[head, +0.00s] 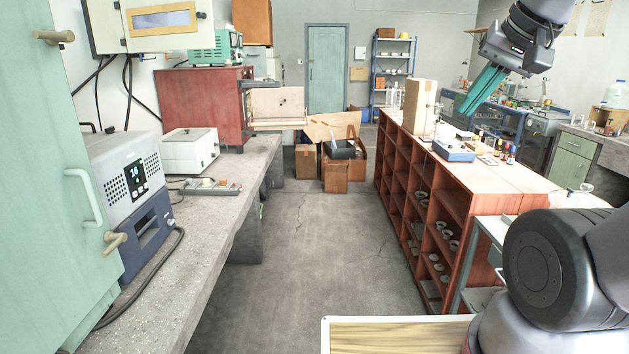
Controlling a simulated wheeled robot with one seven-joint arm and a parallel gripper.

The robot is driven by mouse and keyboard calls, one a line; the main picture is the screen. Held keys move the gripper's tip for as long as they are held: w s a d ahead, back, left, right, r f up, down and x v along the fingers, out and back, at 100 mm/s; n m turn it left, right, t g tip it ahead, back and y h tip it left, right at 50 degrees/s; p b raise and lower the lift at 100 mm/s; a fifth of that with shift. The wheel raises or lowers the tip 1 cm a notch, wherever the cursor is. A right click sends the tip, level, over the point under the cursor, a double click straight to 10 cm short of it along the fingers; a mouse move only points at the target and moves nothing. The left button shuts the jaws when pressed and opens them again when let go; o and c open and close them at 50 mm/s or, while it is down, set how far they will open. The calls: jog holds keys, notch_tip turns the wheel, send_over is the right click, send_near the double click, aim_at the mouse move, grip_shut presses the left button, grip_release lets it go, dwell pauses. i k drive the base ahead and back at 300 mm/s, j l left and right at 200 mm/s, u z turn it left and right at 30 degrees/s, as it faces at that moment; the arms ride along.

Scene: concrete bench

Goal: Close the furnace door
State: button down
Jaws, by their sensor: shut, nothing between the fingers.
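The furnace (203,100) is a dull red box on the left bench, towards the far end. Its door (279,103) is a pale panel that stands out from the furnace's right side over the aisle, so it is open. The furnace's inside is hidden from this angle. My gripper (470,106) is at the upper right, with teal fingers shut and empty, pointing down and left. It hangs in the air above the red shelf unit, well to the right of the door and apart from it.
The concrete bench (190,232) at left holds a grey device (118,188) and a white box (190,151). The red shelf unit (473,186) bounds the aisle at right, with a tall block (421,107) on top. Cardboard boxes (306,160) stand beyond the door. The aisle floor is clear.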

aim_at(266, 96)
jog(key=i+j, duration=0.1)
jog(key=i, duration=0.6)
jog(key=i+j, duration=0.15)
jog(key=i, duration=0.6)
jog(key=i+j, duration=0.1)
jog(key=i, duration=0.6)
jog(key=i+j, duration=0.15)
jog(key=i, duration=0.3)
jog(key=i+j, duration=0.2)
jog(key=i, duration=0.2)
jog(key=i+j, duration=0.15)
jog(key=i, duration=0.3)
jog(key=i+j, duration=0.15)
jog(key=i, duration=0.3)
jog(key=i+j, duration=0.3)
jog(key=j, duration=0.2)
